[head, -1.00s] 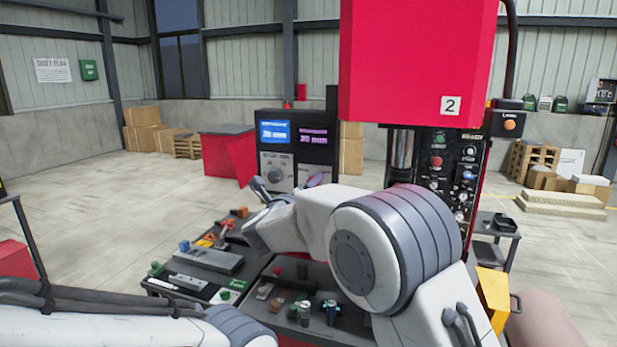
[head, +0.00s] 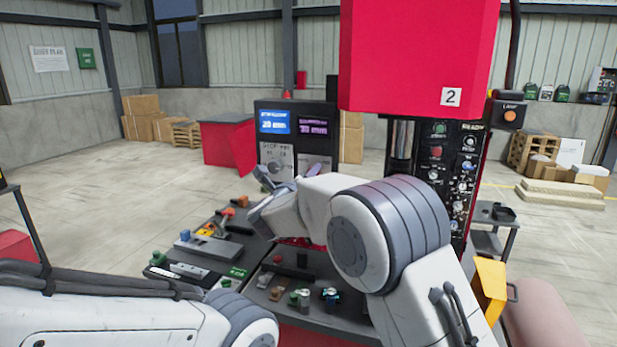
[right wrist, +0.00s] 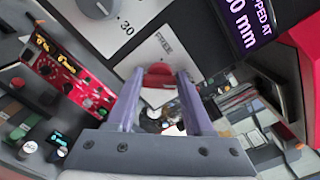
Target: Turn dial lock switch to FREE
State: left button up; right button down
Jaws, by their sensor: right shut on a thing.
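The red dial lock switch (right wrist: 160,69) sits on a white plate, with the word FREE (right wrist: 164,42) printed near it in the right wrist view. My right gripper (right wrist: 161,78) is shut on the switch, with its two purple-grey fingers on either side. Which mark the switch points to is unclear. The grey dial (right wrist: 98,4), with a 30 mark beside it, is cut off at the upper left. In the head view the control panel (head: 273,153) stands behind my right arm, which hides the switch. My left gripper is outside the frames; only its arm shows.
Two displays top the panel, blue (head: 275,122) and purple (head: 313,127). A red press (head: 405,60) stands to the right with a black button panel (head: 437,160). Below my right arm, a dark table (head: 262,285) carries several small fixtures. Open floor lies to the left.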

jog(key=shift+f+n+p, duration=0.2)
jog(key=shift+n+p, duration=0.5)
jog(key=shift+n, duration=3.7)
jog(key=shift+f+n+p, duration=0.2)
jog(key=shift+n+p, duration=0.45)
jog(key=shift+n, duration=3.75)
jog(key=shift+c, duration=1.4)
grip_release()
